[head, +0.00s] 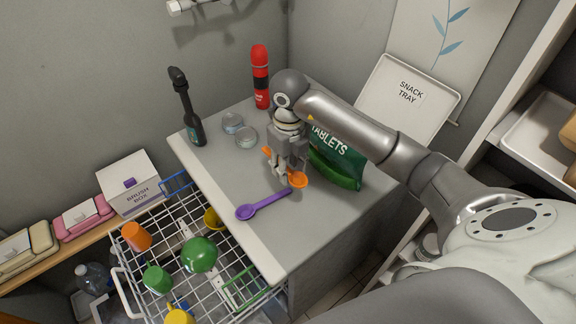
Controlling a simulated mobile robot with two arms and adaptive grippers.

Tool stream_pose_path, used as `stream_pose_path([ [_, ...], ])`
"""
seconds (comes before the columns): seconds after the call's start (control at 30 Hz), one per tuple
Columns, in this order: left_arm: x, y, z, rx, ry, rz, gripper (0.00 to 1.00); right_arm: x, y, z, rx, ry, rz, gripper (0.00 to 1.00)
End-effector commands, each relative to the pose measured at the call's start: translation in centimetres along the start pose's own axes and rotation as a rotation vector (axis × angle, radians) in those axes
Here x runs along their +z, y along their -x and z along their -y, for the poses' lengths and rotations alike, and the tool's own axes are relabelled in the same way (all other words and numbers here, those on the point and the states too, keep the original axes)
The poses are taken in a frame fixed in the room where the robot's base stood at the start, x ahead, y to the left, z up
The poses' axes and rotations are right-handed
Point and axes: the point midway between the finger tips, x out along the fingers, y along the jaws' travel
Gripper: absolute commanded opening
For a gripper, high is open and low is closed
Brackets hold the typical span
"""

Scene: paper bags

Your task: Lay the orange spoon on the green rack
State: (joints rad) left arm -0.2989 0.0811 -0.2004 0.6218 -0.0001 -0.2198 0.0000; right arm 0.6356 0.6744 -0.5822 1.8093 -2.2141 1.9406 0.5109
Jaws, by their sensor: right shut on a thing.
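The orange spoon (297,180) is held in my right gripper (285,172), which is shut on it. Its bowl shows to the right of the fingers and part of its handle to the left; the middle is hidden by the fingers. The gripper points down over the grey counter; I cannot tell whether the spoon touches the top. A green wire piece (246,286), seemingly the green rack, is at the right side of the pulled-out white wire basket (214,250), below and left of the gripper. My left gripper is not in view.
A purple spoon (263,203) lies near the counter's front edge. A green tablets bag (338,160) stands close right of the gripper. A dark bottle (187,108), red flask (260,78) and glass jars stand behind. The basket holds a green bowl (199,254) and several cups.

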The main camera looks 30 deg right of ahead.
Motion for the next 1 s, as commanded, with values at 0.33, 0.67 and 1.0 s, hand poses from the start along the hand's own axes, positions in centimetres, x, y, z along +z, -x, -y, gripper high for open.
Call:
stream_pose_path([
  [0.33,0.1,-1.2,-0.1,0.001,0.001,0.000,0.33,-4.4,2.3,-3.1,-0.003,0.003,0.000,0.17],
  [0.67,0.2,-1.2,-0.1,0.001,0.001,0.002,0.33,-6.0,3.2,-4.3,0.000,0.000,0.000,0.17],
  [1.0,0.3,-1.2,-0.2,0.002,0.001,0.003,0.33,-6.1,3.5,-4.6,0.000,0.189,0.002,0.17],
])
